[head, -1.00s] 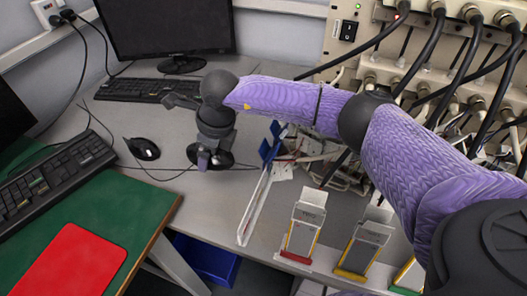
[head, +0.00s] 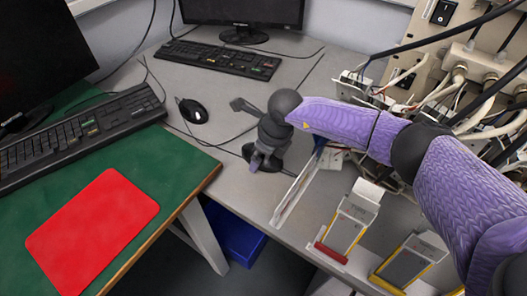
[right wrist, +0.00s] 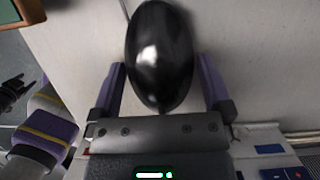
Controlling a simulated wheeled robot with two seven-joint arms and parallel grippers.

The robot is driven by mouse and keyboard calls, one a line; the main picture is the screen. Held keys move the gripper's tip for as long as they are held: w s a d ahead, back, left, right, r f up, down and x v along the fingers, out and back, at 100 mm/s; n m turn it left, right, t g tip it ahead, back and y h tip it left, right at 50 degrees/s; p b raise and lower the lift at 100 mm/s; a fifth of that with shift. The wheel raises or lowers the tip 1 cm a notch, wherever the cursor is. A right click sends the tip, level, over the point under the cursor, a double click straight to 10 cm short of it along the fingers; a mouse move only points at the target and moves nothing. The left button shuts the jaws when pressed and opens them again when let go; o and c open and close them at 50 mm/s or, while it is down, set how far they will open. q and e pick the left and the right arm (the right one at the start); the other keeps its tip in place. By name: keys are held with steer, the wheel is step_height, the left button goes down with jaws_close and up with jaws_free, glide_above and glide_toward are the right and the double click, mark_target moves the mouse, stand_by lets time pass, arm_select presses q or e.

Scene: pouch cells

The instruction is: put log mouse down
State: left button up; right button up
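My right gripper (head: 259,161) is low over the grey desk (head: 225,135), pointing down. In the right wrist view its purple fingers (right wrist: 162,78) stand on either side of a glossy black mouse, the log mouse (right wrist: 160,50), and appear to touch its sides. In the head view this mouse (head: 276,160) is a dark shape at desk height, partly hidden by the gripper; I cannot tell whether it rests on the desk. A dark pronged part at the left of the right wrist view (right wrist: 15,92) may be my left gripper; its opening cannot be made out.
Another black mouse (head: 193,110) lies behind to the left, near a keyboard (head: 222,59). A white upright strip (head: 294,195) and pouch cell holders (head: 346,226) stand to the right. A green table (head: 165,195) with a red mat (head: 93,230) is at left.

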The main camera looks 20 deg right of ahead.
mark_target(275, 159)
steer(key=shift+r, duration=0.15)
arm_select(q)
steer(key=shift+t, duration=0.4)
steer(key=r+p, duration=0.1)
steer(key=w+r+p, duration=0.1)
steer(key=r+p, duration=0.1)
steer(key=w+r+p, duration=0.1)
steer(key=r+p, duration=0.1)
steer(key=shift+d, duration=0.35)
arm_select(e)
steer(key=v, duration=1.2)
arm_select(q)
steer(key=shift+s+r, duration=0.1)
arm_select(e)
steer(key=shift+s+a, duration=0.1)
steer(key=shift+s, duration=0.05)
